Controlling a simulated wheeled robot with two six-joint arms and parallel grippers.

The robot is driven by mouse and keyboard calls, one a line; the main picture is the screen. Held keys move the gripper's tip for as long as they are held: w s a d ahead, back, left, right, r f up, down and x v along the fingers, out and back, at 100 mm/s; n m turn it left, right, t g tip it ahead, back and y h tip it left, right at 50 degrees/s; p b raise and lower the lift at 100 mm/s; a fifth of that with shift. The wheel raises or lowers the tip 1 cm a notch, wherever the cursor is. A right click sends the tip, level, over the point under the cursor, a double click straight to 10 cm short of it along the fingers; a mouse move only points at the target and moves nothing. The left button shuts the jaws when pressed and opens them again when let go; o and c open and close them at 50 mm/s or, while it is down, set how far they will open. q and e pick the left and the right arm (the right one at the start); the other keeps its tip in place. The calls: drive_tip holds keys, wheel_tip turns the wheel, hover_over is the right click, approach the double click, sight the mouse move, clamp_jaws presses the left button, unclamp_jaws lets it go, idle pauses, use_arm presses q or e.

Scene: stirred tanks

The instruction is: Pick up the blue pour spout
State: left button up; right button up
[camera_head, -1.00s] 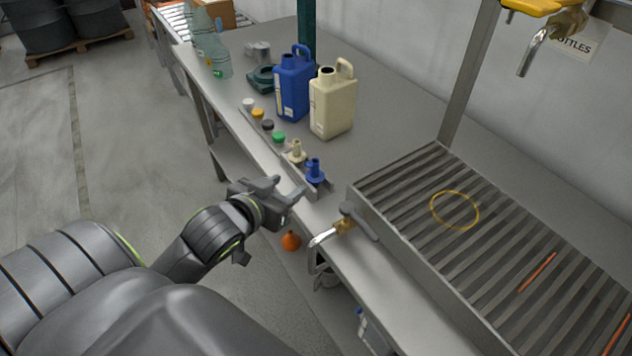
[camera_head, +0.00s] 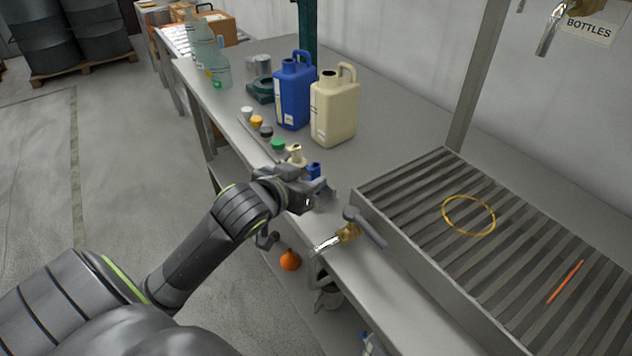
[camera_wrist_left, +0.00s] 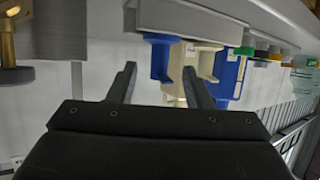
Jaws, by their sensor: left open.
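The blue pour spout (camera_head: 314,169) stands at the near end of the row along the table's front edge, partly hidden behind my left gripper (camera_head: 308,186). In the left wrist view, which looks upside down, the blue spout (camera_wrist_left: 161,56) shows between and beyond the two fingers of my left gripper (camera_wrist_left: 160,69). The fingers are open and empty. I cannot tell how deep the spout sits between them. My right gripper is in neither view.
A cream spout (camera_head: 295,154) stands close beside the blue one. Several caps, such as the green cap (camera_head: 278,144), continue the row. Behind stand a blue jug (camera_head: 294,95) and a cream jug (camera_head: 335,110). A brass tap (camera_head: 347,234) and slatted tray (camera_head: 400,207) lie to the right.

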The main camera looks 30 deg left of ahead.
sight(313, 174)
use_arm(q)
drive_tip(key=x, duration=0.5)
drive_tip(key=shift+c, duration=0.2)
clamp_jaws()
